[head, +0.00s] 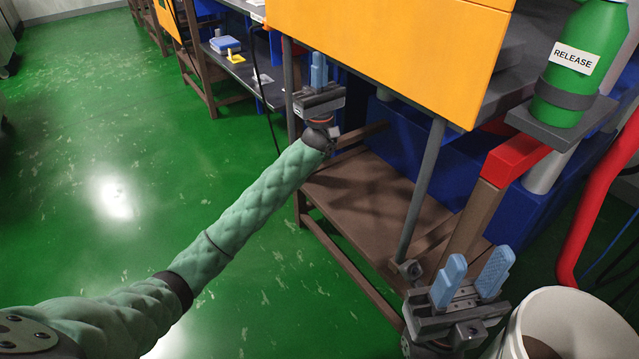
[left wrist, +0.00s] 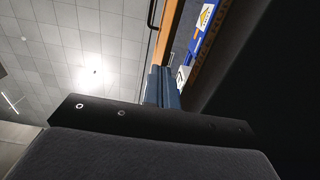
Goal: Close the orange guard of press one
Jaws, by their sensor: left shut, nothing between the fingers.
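The orange guard (head: 400,50) is a large flat panel at the top of the head view, on the front of the press. Its lower edge slopes down to the right. My left gripper (head: 319,70) points up with its blue fingers together and nothing between them. Its fingertips show right at the guard's lower edge, near the left corner; I cannot tell whether they touch it. In the left wrist view the shut fingers (left wrist: 165,88) stand beside a dark surface. My right gripper (head: 470,278) is at the lower right, with its blue fingers apart and empty, away from the guard.
A green bottle labelled RELEASE (head: 582,65) stands on a small bracket at right. A red bent tube (head: 598,195) and a white bin (head: 570,325) are beside my right gripper. A brown shelf (head: 355,205) lies below the guard. Green floor (head: 90,120) is clear at left.

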